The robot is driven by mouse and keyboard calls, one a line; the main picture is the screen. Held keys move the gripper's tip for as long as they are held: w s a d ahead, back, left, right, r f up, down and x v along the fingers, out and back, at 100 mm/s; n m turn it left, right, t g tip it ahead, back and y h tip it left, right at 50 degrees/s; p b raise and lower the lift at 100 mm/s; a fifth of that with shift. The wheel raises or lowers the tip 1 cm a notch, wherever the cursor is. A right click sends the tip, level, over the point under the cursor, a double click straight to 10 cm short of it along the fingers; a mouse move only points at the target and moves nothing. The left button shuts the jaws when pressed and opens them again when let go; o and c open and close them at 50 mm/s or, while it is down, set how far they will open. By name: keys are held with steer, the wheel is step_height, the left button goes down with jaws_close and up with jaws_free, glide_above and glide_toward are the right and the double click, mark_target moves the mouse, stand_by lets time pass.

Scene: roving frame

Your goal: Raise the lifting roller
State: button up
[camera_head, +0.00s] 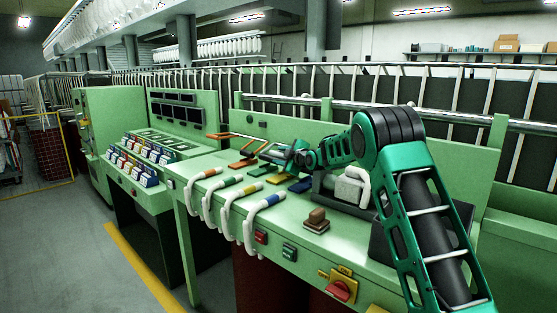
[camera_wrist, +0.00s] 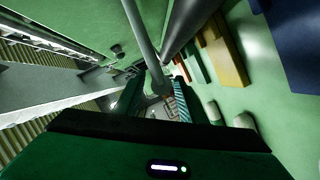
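A long shiny metal roller (camera_head: 300,99) runs level along the back of the green machine; I cannot tell for certain that it is the lifting roller. My gripper (camera_head: 268,154) is over the green table, in front of the back panel, pointing left. In the wrist view my two fingers (camera_wrist: 157,100) stand apart. A thin grey rod (camera_wrist: 143,35) comes down from the top, its rounded end showing between or just beyond the fingertips. A thicker dark tube (camera_wrist: 188,22) lies beside it. I see no clear contact with either.
Coloured levers, including a yellow one (camera_wrist: 226,55), lie on the table near my gripper. White curved handles (camera_head: 249,224) line the front edge. A brown stamp-like block (camera_head: 316,220) and a grey device (camera_head: 348,190) stand nearer. The floor (camera_head: 90,245) at left is clear.

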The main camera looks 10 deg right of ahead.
steer(key=shift+w+a, duration=0.1)
steer(key=shift+w, duration=0.25)
steer(key=shift+c, duration=0.2)
